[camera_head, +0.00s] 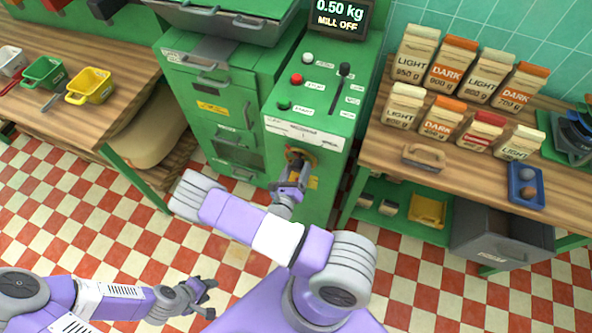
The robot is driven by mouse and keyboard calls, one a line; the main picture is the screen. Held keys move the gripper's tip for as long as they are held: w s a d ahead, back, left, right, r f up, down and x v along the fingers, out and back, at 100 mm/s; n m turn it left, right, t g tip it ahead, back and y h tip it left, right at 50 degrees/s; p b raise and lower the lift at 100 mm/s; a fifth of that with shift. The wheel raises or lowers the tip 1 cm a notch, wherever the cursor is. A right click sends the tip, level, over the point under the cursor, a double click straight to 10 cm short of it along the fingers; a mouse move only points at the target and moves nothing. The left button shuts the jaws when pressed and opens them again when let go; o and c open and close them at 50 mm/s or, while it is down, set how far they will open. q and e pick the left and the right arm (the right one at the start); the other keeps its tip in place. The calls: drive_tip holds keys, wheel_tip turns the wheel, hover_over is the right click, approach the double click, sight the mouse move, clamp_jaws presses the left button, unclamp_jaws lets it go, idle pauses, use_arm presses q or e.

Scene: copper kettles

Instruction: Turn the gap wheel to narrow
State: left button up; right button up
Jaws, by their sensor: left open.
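The green mill (228,112) stands in the middle, its display (338,18) reading "0.50 kg" and "MILL OFF". The gap wheel looks to be the orange-brass part (307,153) on the mill's front, below the white scale label (303,134). My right gripper (297,164) is at this wheel, and hides much of it. I cannot tell whether its fingers are closed on the wheel or only touch it. The pointer setting is too small to read. My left gripper (210,297) is open and empty above the floor at the lower left.
On the mill's panel are a red button (296,79), a white button (308,58) and a black lever (344,70). The right bench (385,150) carries several LIGHT and DARK bags. The left bench holds green (44,73) and yellow (89,86) scoops.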

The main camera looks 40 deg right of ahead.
drive_tip(key=v, duration=0.7)
drive_tip(key=shift+a, duration=0.3)
drive_tip(key=shift+s, duration=0.1)
idle(0.3)
